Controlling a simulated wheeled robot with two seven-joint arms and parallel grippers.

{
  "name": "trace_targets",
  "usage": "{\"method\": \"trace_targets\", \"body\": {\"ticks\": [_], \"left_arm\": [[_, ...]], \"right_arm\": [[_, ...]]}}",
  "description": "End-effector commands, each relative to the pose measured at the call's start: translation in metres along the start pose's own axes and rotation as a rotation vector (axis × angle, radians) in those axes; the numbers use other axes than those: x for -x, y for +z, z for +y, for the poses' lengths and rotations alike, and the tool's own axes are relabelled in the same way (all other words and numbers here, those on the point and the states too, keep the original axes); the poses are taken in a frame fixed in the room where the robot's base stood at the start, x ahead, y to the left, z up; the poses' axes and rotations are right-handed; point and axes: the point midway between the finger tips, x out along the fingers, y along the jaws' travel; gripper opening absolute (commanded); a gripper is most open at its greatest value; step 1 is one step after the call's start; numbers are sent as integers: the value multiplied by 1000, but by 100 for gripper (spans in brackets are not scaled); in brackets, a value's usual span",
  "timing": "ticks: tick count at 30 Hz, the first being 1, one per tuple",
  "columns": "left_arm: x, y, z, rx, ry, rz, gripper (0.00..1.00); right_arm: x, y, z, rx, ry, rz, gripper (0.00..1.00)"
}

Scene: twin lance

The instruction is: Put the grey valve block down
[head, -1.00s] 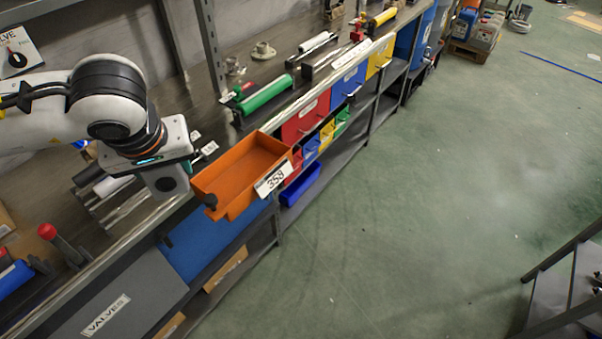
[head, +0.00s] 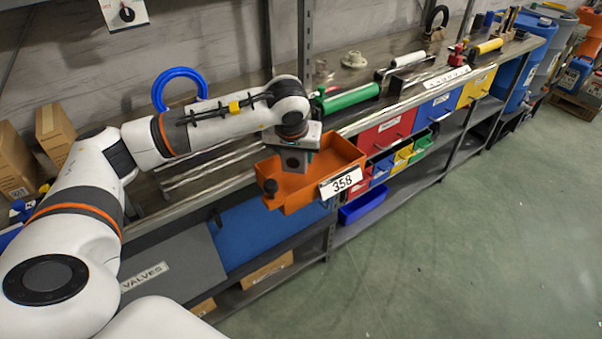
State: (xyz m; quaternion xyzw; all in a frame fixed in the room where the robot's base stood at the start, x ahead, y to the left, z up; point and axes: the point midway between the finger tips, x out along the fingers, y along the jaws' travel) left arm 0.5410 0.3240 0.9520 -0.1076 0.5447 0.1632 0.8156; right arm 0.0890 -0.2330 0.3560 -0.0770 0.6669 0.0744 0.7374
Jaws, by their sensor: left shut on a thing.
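My left gripper (head: 293,149) points down at the orange bin (head: 338,153) on the workbench edge. It is shut on the grey valve block (head: 293,161), a small grey block with a dark round spot on its face. The block overlaps the left part of the bin in the picture. I cannot tell whether it touches the bin. The gripper's fingers are mostly hidden by the wrist and the block. My right gripper is out of view.
A green cylinder (head: 350,97) lies on the bench behind the bin. Red (head: 384,134), blue and yellow drawers line the bench front to the right. A grey panel labelled "VALVES" (head: 172,262) is below left. A blue ring (head: 180,75) stands behind my arm.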

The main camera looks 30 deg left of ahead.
Motion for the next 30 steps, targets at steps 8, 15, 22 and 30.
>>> {"method": "trace_targets", "body": {"ticks": [8, 15, 22, 30], "left_arm": [[-25, -11, 0, 1, 0, 1, 21], [-52, -22, -1, 0, -1, 1, 21], [-53, -22, -1, 1, -2, -1, 21], [-56, -24, -1, 1, -1, 0, 72]], "right_arm": [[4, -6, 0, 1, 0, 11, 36], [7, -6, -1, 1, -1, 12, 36], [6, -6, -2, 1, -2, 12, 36], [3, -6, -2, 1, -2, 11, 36]]}}
